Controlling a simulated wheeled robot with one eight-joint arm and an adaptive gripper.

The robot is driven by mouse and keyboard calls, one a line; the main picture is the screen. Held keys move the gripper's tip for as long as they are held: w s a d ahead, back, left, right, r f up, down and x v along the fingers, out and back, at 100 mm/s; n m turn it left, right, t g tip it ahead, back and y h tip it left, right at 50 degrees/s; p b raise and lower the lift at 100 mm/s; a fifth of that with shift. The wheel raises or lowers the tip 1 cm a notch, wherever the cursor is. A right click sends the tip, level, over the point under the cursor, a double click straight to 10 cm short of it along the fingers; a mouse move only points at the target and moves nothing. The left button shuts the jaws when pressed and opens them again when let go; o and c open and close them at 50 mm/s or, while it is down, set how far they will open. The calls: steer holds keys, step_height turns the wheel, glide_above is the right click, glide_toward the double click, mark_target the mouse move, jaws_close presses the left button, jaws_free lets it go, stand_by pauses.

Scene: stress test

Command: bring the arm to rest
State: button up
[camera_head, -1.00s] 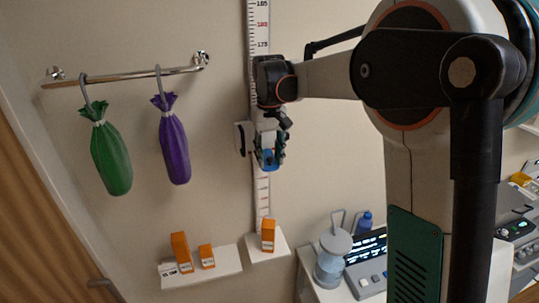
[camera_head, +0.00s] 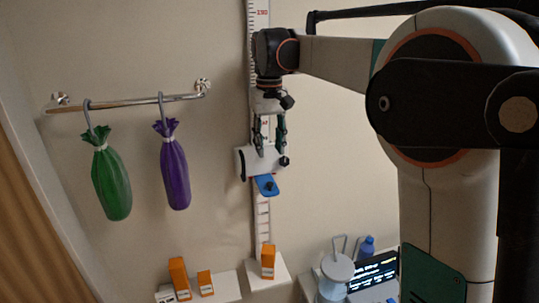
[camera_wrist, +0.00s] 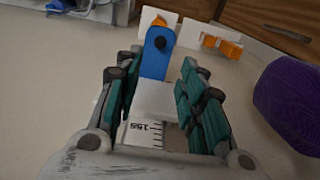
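My gripper (camera_head: 270,148) points down in front of the measuring rod on the wall. In the wrist view its two green-padded fingers (camera_wrist: 155,72) stand well apart, with nothing pinched between them. A white slider (camera_head: 250,160) with a blue tab (camera_head: 266,185) sits on the scale strip (camera_head: 263,215) just below the fingertips. The blue tab (camera_wrist: 158,50) and the scale (camera_wrist: 145,135) also show between the fingers in the wrist view. Whether a fingertip touches the slider cannot be told. My arm is raised and stretched out to the left.
A green bag (camera_head: 111,183) and a purple bag (camera_head: 174,175) hang from a wall rail (camera_head: 130,102), left of my gripper. Below are small shelves with orange boxes (camera_head: 179,278). A clear jar (camera_head: 336,275) and a lit display (camera_head: 372,272) stand lower right.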

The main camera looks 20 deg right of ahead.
steer(key=shift+r, duration=0.1)
steer(key=s+f+t+b, duration=0.2)
steer(key=s+f+b, duration=0.8)
steer(key=f, duration=0.4)
steer(key=s+f+t+b, duration=0.3)
steer(key=s+f+b, duration=0.6)
steer(key=f, duration=0.6)
steer(key=s+f+t+b, duration=0.2)
steer(key=s+f+b, duration=0.8)
steer(key=f+b, duration=0.3)
step_height(320, 180, down, 2)
steer(key=shift+s+f+b, duration=0.25)
steer(key=shift+s+b, duration=0.05)
steer(key=shift+o, duration=0.4)
